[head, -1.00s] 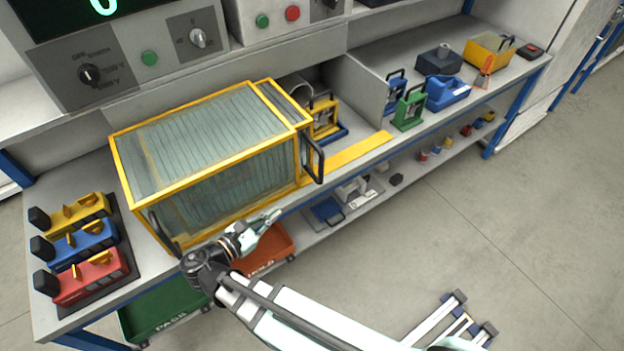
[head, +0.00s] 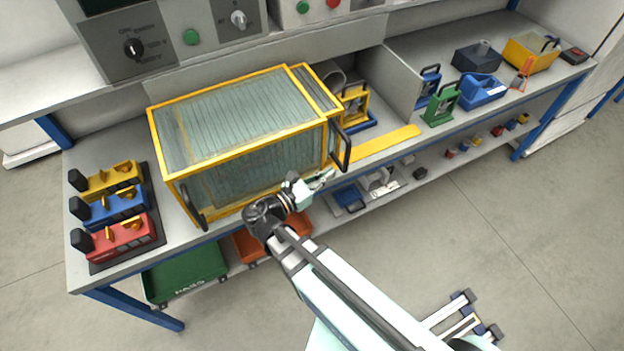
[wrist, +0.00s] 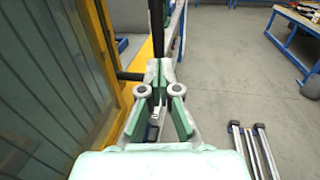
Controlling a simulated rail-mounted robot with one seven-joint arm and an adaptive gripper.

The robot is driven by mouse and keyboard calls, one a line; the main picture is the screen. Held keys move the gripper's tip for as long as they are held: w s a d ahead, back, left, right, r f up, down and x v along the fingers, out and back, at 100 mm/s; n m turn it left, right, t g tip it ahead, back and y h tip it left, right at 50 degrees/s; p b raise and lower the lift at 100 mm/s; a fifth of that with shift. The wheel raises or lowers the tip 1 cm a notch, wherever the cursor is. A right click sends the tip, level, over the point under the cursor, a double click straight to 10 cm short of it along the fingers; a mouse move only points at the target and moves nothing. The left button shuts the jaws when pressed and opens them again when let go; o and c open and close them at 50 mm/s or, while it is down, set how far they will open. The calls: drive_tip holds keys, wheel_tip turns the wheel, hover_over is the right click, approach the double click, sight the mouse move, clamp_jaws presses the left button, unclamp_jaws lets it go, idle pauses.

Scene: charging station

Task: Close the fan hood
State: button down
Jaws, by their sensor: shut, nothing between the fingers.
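The fan hood (head: 245,152) is a yellow-framed box with clear ribbed panels on the bench. A narrower yellow-framed section (head: 311,86) shows at its right end. A black handle (head: 341,147) stands at the front right, and another black handle (head: 192,205) is at the front left. My gripper (head: 330,177) is shut and empty, in front of the hood just below the right handle. In the wrist view, my fingertips (wrist: 163,84) are close to the dark handle bar (wrist: 158,35); I cannot tell whether they touch. The hood's front panel (wrist: 50,75) fills the left side.
Red, blue and yellow devices (head: 118,205) stand at the bench's left end. A green device (head: 440,104) and a blue one (head: 480,91) stand right. A yellow strip (head: 385,143) lies right of the hood. Green (head: 185,272) and orange (head: 252,243) trays sit below.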

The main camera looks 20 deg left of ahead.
sight(345, 162)
drive_tip(key=shift+p+x, duration=0.65)
drive_tip(key=shift+x, duration=1.35)
